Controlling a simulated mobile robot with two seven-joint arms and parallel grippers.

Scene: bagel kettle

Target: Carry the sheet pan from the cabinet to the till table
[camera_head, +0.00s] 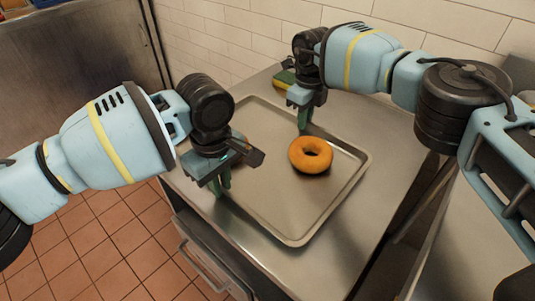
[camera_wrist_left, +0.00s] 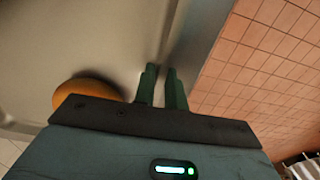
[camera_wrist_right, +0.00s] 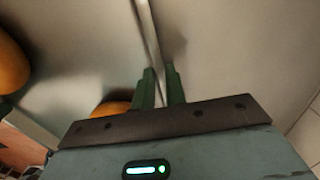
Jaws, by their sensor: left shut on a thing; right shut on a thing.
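The sheet pan (camera_head: 262,192) is a shallow metal tray on the steel cabinet top (camera_head: 345,240); I cannot tell whether it is lifted slightly. An orange-brown bagel (camera_head: 310,155) lies in it, toward the right. My left gripper (camera_head: 222,184) is shut on the pan's left rim, which shows between its fingers (camera_wrist_left: 163,86) in the left wrist view. My right gripper (camera_head: 303,117) is shut on the opposite, far rim; its fingers (camera_wrist_right: 161,86) straddle that rim in the right wrist view. The gripped rim parts are partly hidden by the fingers.
A yellow and green sponge (camera_head: 284,78) lies at the back of the cabinet, close to my right gripper. A white tiled wall (camera_head: 235,35) stands behind. Open red-tiled floor (camera_head: 105,245) is at the left. A metal surface (camera_head: 450,235) stands at the right, past a gap.

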